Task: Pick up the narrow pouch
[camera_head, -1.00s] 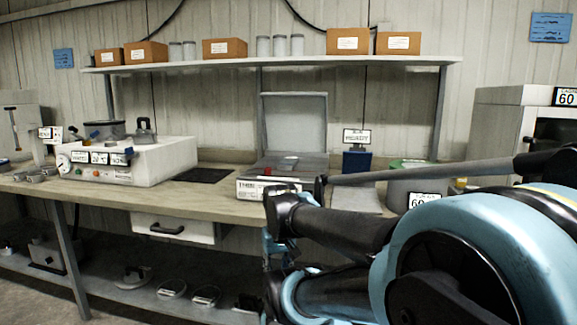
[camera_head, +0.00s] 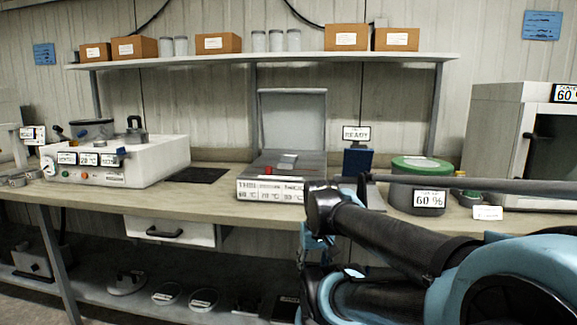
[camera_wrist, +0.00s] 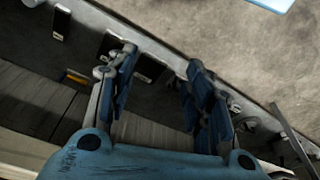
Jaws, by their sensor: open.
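I cannot make out a narrow pouch with certainty in either view. My gripper (camera_wrist: 162,62) shows in the wrist view with its two blue fingers spread apart and nothing between them. In the head view my arm reaches in from the right, and its end is low at the bench's front edge, where the fingers are mostly hidden.
The bench (camera_head: 215,205) carries a white control box (camera_head: 150,165) at left, a dark mat (camera_head: 200,175), and a green-lidded canister (camera_head: 415,190) marked 60 % at right. A white cabinet (camera_head: 500,130) stands far right. A shelf (camera_head: 350,58) with boxes hangs above.

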